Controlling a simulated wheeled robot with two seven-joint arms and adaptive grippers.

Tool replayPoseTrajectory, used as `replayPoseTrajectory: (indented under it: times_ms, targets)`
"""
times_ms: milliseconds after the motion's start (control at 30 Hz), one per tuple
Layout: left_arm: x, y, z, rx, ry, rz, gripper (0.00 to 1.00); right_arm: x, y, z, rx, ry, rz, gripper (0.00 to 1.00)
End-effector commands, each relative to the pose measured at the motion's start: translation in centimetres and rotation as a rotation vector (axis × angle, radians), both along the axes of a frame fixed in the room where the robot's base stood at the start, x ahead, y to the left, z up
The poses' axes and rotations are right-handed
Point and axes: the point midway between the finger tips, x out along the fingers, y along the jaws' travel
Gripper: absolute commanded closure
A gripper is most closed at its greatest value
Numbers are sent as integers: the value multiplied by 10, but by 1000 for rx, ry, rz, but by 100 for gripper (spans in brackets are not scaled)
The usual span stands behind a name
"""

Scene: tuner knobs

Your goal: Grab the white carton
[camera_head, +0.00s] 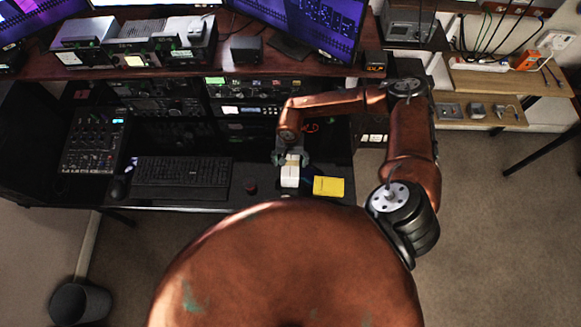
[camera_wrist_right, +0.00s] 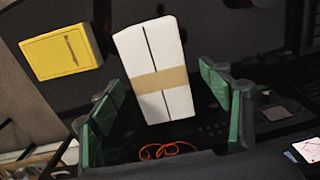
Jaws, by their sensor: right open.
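The white carton (camera_head: 290,176) stands on the black desk in the head view, left of a yellow box. In the right wrist view the carton (camera_wrist_right: 155,65) has a tan band across it and a dark line down its face. My right gripper (camera_head: 291,159) is at the carton's far end. In the right wrist view its green-padded fingers (camera_wrist_right: 166,112) are spread wide, one on each side of the carton's near end. Gaps show between the pads and the carton. My left gripper is not in view.
The yellow box (camera_head: 328,186) lies close to the carton's right. A small dark red round object (camera_head: 250,186) and a keyboard (camera_head: 182,171) are to its left. Radio racks (camera_head: 245,110) rise behind. A red cord (camera_wrist_right: 168,150) lies near the gripper.

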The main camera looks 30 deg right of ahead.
Motion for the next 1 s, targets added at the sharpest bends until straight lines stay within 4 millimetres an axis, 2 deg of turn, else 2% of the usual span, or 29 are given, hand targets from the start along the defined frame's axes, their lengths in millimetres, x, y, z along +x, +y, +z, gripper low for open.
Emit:
replayPoseTrajectory:
  times_ms: [300,633,1000]
  targets:
    - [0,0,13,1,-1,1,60,-1,-3,-42,2,2,-5,29]
    - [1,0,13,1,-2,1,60,-1,-4,-49,3,1,-6,30]
    - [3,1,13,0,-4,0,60,-2,-4,-49,3,1,-7,55]
